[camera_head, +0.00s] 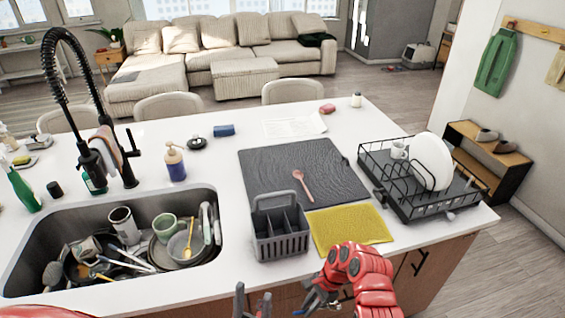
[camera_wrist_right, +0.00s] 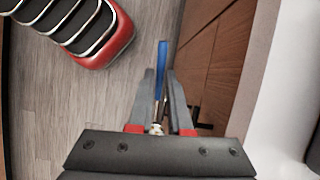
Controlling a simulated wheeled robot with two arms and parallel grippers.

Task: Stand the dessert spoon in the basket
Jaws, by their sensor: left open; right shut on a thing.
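The grey basket (camera_head: 281,243) stands upright on the counter, with dividers and a raised handle. My right gripper (camera_head: 316,296) is in front of the counter edge, below and right of the basket. It is shut on a thin blue-handled utensil, whose blue end (camera_wrist_right: 161,65) sticks out beyond the fingers in the wrist view. Its other end is mostly hidden, so I cannot tell whether it is the dessert spoon. A pink spoon (camera_head: 300,180) lies on the dark mat behind the basket. My left gripper (camera_head: 252,303) is open and empty at the bottom edge.
A yellow cloth (camera_head: 350,229) lies right of the basket, and a dark mat (camera_head: 270,160) behind it. A black dish rack (camera_head: 412,207) holds plates and a mug. The sink (camera_head: 30,242) at the left is full of dishes.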

